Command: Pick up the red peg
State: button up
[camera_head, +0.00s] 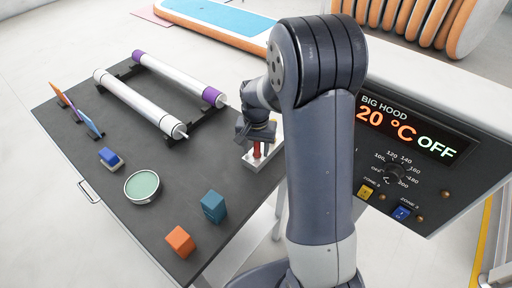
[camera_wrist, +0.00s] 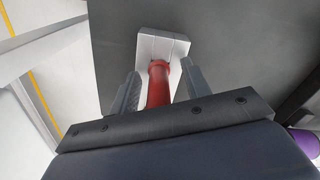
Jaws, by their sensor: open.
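The red peg (camera_head: 257,150) stands upright in a light grey block (camera_head: 250,162) near the right edge of the dark table. In the wrist view the red peg (camera_wrist: 158,85) lies between the two fingers of my gripper (camera_wrist: 160,85), and its far end meets the grey block (camera_wrist: 178,42). The fingers are open, with a gap visible on both sides of the peg. In the head view my gripper (camera_head: 257,134) is directly over the peg and hides its upper part.
On the table (camera_head: 85,152) are a white roller pair (camera_head: 140,103) with purple ends, a green round dish (camera_head: 142,186), an orange cube (camera_head: 179,241), a teal cube (camera_head: 214,206) and a blue block (camera_head: 109,156). A control panel (camera_head: 405,150) stands right of my arm.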

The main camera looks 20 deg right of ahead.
jog(key=shift+c, duration=0.5)
grip_shut()
